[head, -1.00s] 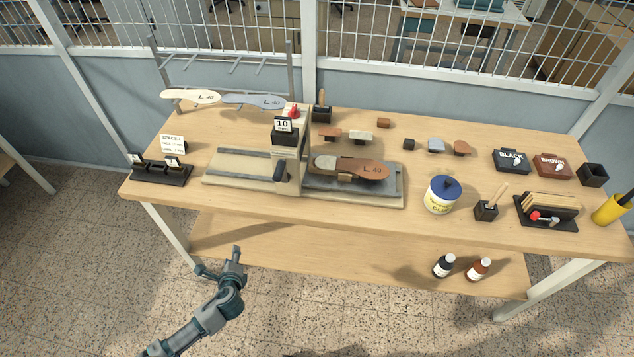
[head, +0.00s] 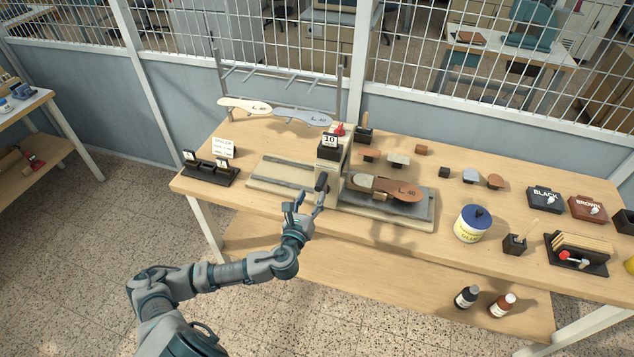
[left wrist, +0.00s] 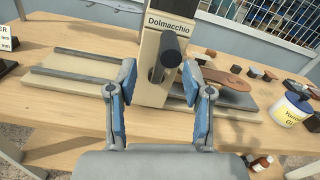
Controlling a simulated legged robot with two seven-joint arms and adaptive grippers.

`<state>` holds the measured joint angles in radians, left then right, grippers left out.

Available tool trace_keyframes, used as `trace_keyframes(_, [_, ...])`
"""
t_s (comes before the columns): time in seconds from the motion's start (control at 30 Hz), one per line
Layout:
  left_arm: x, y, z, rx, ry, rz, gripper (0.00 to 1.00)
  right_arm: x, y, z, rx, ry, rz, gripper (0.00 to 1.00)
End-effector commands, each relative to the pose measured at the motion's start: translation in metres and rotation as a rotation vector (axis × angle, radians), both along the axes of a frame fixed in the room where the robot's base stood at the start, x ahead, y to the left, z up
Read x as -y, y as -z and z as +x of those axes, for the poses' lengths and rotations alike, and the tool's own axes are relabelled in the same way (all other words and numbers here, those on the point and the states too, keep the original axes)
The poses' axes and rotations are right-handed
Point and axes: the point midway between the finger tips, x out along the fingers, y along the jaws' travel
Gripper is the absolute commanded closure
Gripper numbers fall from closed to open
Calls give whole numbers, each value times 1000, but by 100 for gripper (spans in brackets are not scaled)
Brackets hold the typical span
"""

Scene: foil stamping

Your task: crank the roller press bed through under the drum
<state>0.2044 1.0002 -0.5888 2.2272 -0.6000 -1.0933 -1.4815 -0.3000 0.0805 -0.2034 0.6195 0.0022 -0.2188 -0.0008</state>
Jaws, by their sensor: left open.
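The roller press (head: 328,163) stands near the bench's front edge, with a "10" sign and a red knob on top. Its flat bed (head: 424,212) lies to the right of the upright housing, carrying a brown sole (head: 402,190) marked L 40. A bare track (head: 268,176) runs out to the left. The dark crank handle (head: 321,180) is on the front of the press; it also shows in the left wrist view (left wrist: 172,50), sticking out toward the camera. My left gripper (head: 310,199) is open and empty, in front of the handle, its fingers (left wrist: 159,80) either side below it. The drum is hidden.
A glue tin (head: 473,224), a brush holder (head: 514,244) and a dark tray (head: 577,256) stand to the right. A small dark stand (head: 209,172) is at the left. Pale and grey soles hang on a rack (head: 290,75) behind. Bottles (head: 467,297) stand on the lower shelf.

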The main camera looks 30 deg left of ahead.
Motion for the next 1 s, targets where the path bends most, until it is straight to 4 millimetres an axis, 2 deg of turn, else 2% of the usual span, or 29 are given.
trace_keyframes(0.1, [-3, -3, 26, 4, 0, -1, 49, 0, -3, 0, 0, 1, -1, 55])
trace_keyframes(0.3, [-14, -1, 54, 2, 0, -4, 49, 0, -5, 1, 0, 2, -1, 55])
trace_keyframes(0.43, [-19, 1, 62, 2, 1, -6, 49, 1, -6, 1, 0, 2, -2, 55])
trace_keyframes(0.7, [-19, 1, 63, 1, 1, -7, 49, 1, -6, 1, 0, 3, -2, 55])
trace_keyframes(0.73, [-19, 1, 63, 1, 1, -7, 52, 1, -6, 1, 0, 3, -2, 55])
trace_keyframes(0.77, [-18, 1, 63, 1, 1, -7, 59, 0, -6, 1, 0, 3, -1, 55])
trace_keyframes(0.9, [-16, 0, 63, 1, 1, -4, 94, -4, -6, 1, 0, 5, 5, 55])
trace_keyframes(0.93, [-15, 0, 63, 1, 1, -4, 100, -4, -6, 1, 0, 4, 4, 55])
trace_keyframes(1.0, [-14, 0, 63, 1, 2, -3, 100, -4, -6, 1, 0, 4, 4, 55])
